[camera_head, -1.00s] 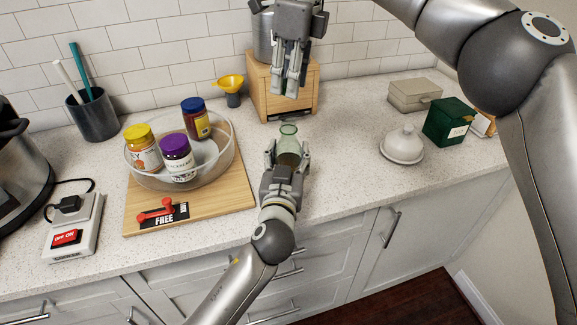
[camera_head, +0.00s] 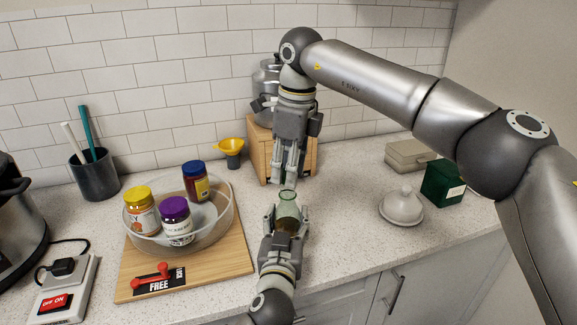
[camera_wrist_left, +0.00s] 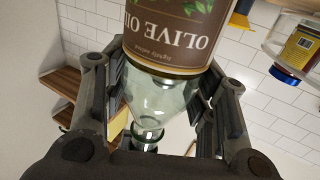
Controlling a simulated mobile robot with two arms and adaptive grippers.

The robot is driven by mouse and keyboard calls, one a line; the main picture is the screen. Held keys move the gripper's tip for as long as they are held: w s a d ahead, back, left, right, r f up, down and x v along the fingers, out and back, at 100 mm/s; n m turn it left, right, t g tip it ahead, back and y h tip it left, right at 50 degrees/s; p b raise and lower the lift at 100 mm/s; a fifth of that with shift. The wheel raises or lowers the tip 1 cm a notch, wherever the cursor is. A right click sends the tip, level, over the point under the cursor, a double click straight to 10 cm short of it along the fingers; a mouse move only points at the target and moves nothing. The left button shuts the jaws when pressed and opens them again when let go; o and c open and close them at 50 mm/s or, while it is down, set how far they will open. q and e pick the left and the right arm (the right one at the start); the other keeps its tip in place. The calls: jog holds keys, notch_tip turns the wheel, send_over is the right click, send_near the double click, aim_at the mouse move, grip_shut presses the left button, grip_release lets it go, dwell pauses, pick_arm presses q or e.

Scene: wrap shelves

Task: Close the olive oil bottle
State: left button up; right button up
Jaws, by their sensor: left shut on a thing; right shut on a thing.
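The olive oil bottle (camera_head: 288,204) is green glass and stands upright near the middle of the counter. My left gripper (camera_head: 284,220) is shut around its body from the near side. In the left wrist view the bottle (camera_wrist_left: 165,95) shows upside down, with its brown "OLIVE OIL" label between my fingers and its neck toward the lower middle. My right gripper (camera_head: 287,180) points down just above the bottle mouth. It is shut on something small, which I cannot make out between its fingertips. I cannot tell whether it touches the mouth.
A wooden board (camera_head: 238,262) at left bears a clear round tray (camera_head: 135,237) with several jars. A wooden box (camera_head: 262,155) and a yellow funnel (camera_head: 231,147) stand behind. A white lidded dish (camera_head: 402,207) and a green box (camera_head: 442,184) stand right, with clear counter before them.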

jog(key=shift+f, duration=0.9)
jog(key=shift+f, duration=0.55)
jog(key=m, duration=0.9)
jog(key=m+h, duration=0.1)
jog(key=m, duration=0.8)
jog(key=m+h, duration=0.1)
jog(key=m, duration=0.9)
jog(key=shift+a+f, duration=0.1)
jog(key=shift+a, duration=0.15)
jog(key=m, duration=0.7)
jog(key=m+g, duration=0.1)
jog(key=m, duration=0.6)
jog(key=shift+w+f+g, duration=0.1)
jog(key=shift+w+g, duration=0.05)
jog(key=shift+g, duration=0.15)
